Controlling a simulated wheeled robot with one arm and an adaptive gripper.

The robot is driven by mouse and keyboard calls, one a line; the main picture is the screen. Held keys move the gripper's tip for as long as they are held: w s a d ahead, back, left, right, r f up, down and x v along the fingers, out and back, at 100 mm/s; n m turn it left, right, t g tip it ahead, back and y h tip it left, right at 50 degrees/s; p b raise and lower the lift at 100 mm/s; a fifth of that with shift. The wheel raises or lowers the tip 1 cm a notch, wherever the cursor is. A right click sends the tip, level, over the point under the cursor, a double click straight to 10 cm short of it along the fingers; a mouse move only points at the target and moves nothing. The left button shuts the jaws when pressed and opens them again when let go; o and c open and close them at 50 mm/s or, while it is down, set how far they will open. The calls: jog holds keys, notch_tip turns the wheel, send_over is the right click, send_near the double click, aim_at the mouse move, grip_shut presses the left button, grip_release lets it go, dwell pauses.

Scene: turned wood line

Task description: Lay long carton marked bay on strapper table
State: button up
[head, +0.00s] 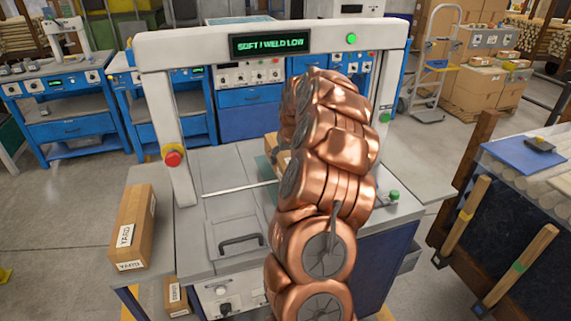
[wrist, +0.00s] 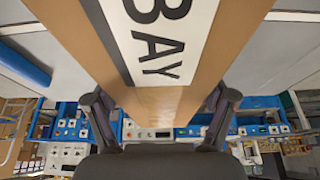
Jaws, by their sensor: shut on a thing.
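The long carton marked BAY (wrist: 205,85) is brown cardboard with a white label and fills the upper middle of the wrist view. My gripper (wrist: 160,103) is shut on it, with one dark finger on each side. The strapper table (head: 225,192) is grey, under a white arch with a display reading "SOFT / WELD LOW". My copper arm reaches over the table and hides my gripper in the head view. A small tan patch beside the arm looks like part of the held carton; whether it touches the table is hidden.
Another small carton (head: 177,297) is lower down there. The arch (head: 163,100) has a red stop button on its left post. A wooden rack (head: 500,240) stands at right. The table's left front looks clear.

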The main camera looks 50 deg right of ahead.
jog(key=shift+w+f+p, duration=0.1)
jog(key=shift+f+p, duration=0.6)
jog(key=shift+f, duration=1.05)
jog(key=shift+f, duration=0.2)
jog(key=o, duration=1.5)
jog(key=shift+r, duration=0.1)
jog(key=shift+r, duration=0.35)
jog(key=b+v, duration=0.2)
jog(key=v, duration=0.9)
jog(key=shift+s+a+r+b, duration=0.1)
jog(key=shift+s+r+b, duration=0.15)
jog(key=shift+b, duration=0.1)
